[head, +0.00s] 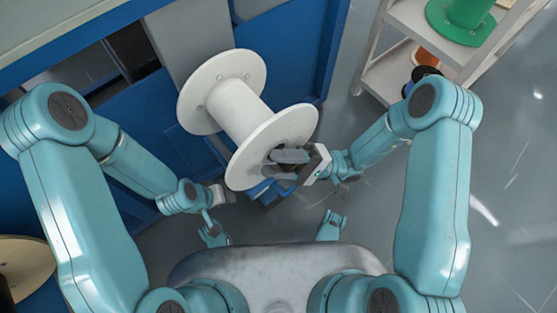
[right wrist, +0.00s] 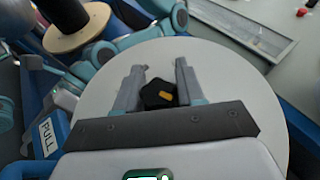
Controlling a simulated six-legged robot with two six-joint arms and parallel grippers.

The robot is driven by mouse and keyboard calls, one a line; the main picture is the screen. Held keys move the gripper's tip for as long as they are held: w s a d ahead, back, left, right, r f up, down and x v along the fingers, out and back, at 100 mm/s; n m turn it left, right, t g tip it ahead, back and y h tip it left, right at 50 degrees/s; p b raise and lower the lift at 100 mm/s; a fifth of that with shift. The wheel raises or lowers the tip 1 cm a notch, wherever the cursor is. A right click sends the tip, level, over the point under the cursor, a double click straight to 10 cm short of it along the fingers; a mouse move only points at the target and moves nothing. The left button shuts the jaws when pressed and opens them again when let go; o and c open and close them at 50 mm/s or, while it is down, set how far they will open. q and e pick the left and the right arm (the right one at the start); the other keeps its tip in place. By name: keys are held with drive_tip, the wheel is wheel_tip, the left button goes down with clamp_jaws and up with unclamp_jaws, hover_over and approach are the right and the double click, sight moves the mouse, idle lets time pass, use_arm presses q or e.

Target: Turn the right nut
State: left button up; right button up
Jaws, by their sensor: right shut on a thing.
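The white spool (head: 238,105) has two round flanges and sits in the middle of the head view. Its near right flange (head: 297,122) faces my right arm. In the right wrist view, this flange (right wrist: 225,75) fills the background. The right nut (right wrist: 158,94) is a dark knob with a yellow mark at the flange centre. My right gripper (head: 274,164) is at the hub, its two fingers (right wrist: 157,82) on either side of the nut, shut on it. In the head view the gripper hides the nut. My left gripper (head: 222,194) is below and left of the spool, apart from it; its jaw opening is unclear.
A blue machine frame (head: 280,50) stands behind and left of the spool. A shelf (head: 385,80) with a green spool (head: 462,18) is at the upper right. A blue part with a PULL label (right wrist: 47,138) shows in the wrist view. Grey floor (head: 505,150) is open at right.

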idle(0.5)
drive_tip(key=o, duration=0.9)
drive_tip(key=shift+o, duration=0.2)
use_arm(q)
drive_tip(key=shift+s+d+r+g+p, duration=0.15)
drive_tip(key=shift+s+r+g+p, duration=0.25)
drive_tip(key=shift+s+r+p, duration=0.65)
use_arm(e)
drive_tip(key=v, duration=1.6)
drive_tip(key=shift+f, duration=0.3)
use_arm(q)
drive_tip(key=shift+w+r, duration=0.1)
drive_tip(key=shift+w, duration=0.05)
